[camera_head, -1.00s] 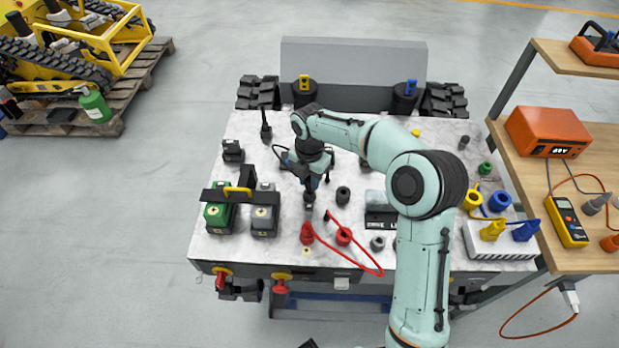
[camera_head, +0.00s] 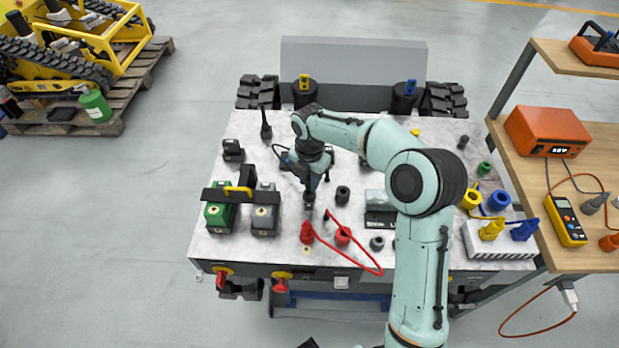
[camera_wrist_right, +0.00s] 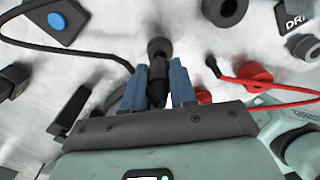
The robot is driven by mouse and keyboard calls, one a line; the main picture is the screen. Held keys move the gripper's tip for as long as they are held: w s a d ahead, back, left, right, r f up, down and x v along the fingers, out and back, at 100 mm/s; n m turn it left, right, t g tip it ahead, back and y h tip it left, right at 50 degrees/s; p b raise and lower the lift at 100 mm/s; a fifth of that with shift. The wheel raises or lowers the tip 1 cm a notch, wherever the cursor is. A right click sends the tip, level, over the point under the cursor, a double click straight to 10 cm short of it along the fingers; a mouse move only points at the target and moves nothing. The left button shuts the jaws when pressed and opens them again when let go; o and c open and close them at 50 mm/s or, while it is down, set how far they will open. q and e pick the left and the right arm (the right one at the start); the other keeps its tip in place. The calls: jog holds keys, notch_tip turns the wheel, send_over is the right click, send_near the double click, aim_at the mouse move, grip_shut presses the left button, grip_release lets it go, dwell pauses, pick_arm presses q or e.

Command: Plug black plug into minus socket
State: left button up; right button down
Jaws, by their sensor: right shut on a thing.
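My right gripper (camera_head: 309,188) points down over the pale marbled top of the carrier. In the wrist view its two blue fingers (camera_wrist_right: 159,92) are shut on the black plug (camera_wrist_right: 157,80), which has a black cable. The plug's far end meets a dark round socket (camera_wrist_right: 160,46), probably the minus socket. The plug covers part of it, so I cannot tell how deep the plug sits. In the head view the socket (camera_head: 308,204) is just below the gripper. My left gripper is not clearly in view.
A black ring socket (camera_head: 343,195) and a red ring socket (camera_head: 343,236) stand right of the gripper. Green and grey blocks (camera_head: 218,216) under a black bar stand left. An orange box (camera_head: 546,131) with a display is on the wooden bench (camera_head: 580,185).

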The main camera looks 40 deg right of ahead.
jog(key=shift+f+b, duration=0.5)
jog(key=shift+f, duration=0.95)
jog(key=shift+r+p, duration=0.9)
jog(key=shift+r, duration=0.15)
jog(key=shift+p, duration=0.55)
dwell(1.1)
jog(key=shift+f+b, duration=0.45)
jog(key=shift+f, duration=0.55)
jog(key=c, duration=0.8)
grip_release()
jog(key=shift+f, duration=0.1)
